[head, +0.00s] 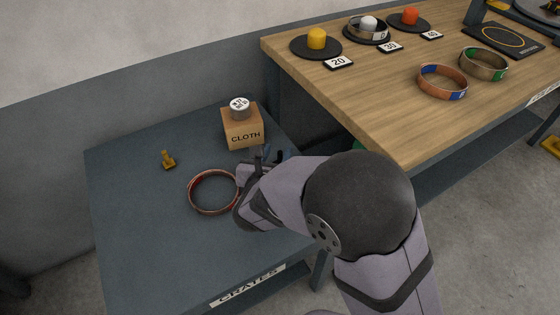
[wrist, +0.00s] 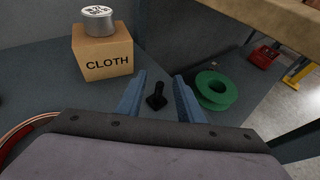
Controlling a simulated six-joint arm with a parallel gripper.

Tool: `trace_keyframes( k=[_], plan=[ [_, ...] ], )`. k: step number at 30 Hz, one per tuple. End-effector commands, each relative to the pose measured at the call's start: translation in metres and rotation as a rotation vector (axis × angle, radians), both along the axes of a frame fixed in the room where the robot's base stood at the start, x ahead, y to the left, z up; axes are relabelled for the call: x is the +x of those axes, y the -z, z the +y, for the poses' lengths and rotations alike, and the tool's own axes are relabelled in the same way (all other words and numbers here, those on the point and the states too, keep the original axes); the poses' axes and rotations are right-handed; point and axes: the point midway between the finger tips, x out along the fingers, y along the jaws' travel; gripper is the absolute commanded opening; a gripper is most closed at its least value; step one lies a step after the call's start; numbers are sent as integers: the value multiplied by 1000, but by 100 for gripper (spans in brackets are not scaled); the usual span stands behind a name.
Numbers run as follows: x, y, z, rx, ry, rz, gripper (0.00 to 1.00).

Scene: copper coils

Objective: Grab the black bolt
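The black bolt (wrist: 156,99) stands upright on the dark table in the wrist view. It appears between the two blue fingers of my gripper (wrist: 159,76), with a visible space on each side. My gripper is open and nothing is held. My own arm and gripper hide the black bolt there.
A cardboard CLOTH box (head: 242,129) with a tin (head: 240,108) on top stands close by. A red-toned ring (head: 213,192) and a yellow bolt (head: 168,160) lie left. A green spool (wrist: 215,90) is just right of my fingers. A higher wooden bench (head: 390,100) rises at right.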

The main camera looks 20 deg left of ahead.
Motion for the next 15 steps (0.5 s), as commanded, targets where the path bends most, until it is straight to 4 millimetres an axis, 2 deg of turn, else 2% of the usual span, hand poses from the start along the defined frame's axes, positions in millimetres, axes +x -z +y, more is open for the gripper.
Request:
trace_keyframes(
  k=[1,4,11,15],
  plan=[
    [0,12,0,-5,0,4,34],
    [0,24,0,0,1,0,34],
    [2,31,0,5,2,-2,34],
    [10,35,1,4,4,-1,34]
  ],
)
